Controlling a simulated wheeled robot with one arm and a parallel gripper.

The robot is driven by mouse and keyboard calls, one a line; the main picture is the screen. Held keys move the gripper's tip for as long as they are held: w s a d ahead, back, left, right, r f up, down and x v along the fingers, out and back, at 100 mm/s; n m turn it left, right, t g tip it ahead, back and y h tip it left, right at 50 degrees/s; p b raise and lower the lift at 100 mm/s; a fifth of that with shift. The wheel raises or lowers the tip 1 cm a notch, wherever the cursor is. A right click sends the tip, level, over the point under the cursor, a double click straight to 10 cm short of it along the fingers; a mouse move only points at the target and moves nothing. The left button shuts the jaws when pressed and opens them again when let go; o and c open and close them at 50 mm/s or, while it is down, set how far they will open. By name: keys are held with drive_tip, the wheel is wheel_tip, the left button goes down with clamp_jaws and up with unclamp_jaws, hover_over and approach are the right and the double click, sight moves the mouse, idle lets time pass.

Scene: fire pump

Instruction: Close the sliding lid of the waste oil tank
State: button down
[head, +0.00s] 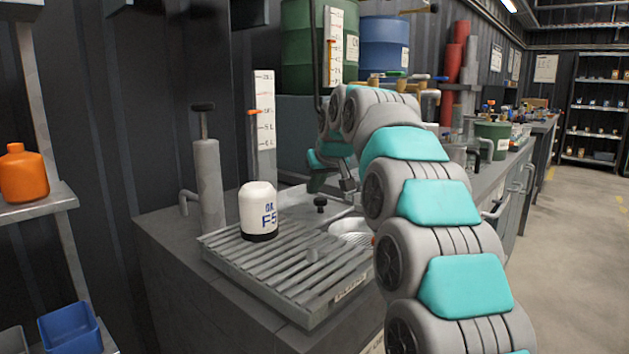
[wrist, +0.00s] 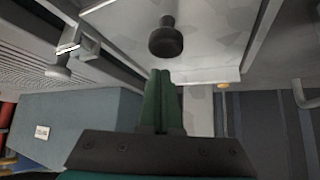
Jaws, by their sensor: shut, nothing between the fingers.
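The sliding lid is a pale grey flat plate (wrist: 215,40) with a dark round knob (wrist: 167,39). In the head view the knob (head: 320,203) stands on the lid (head: 295,208), behind the slatted tray. A pale round opening (head: 350,228) shows right of the knob, partly hidden by my arm. My gripper (wrist: 162,73) has its green fingers together and empty. Its fingertips are close to the knob in the wrist view, with a small gap seeming to lie between. In the head view my gripper (head: 317,187) is just above the knob.
A white oil bottle (head: 259,211) stands on the slatted tray (head: 275,268). A grey hand pump (head: 208,180) and an upright scale (head: 265,110) stand behind it. Green (head: 305,50) and blue (head: 384,45) drums are at the back. The tray's front is clear.

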drive_tip(key=shift+s+d+f, duration=0.1)
drive_tip(key=shift+s+d, duration=0.15)
drive_tip(key=shift+s, duration=0.3)
drive_tip(key=shift+s+d+f, duration=0.1)
drive_tip(key=shift+s+d, duration=0.1)
drive_tip(key=shift+s, duration=0.3)
drive_tip(key=shift+s+d, duration=0.1)
drive_tip(key=s+d+b, duration=0.3)
drive_tip(key=s+d, duration=0.7)
drive_tip(key=d, duration=0.3)
drive_tip(key=shift+b, duration=0.4)
drive_tip(key=shift+s+f, duration=0.1)
drive_tip(key=shift+f, duration=0.1)
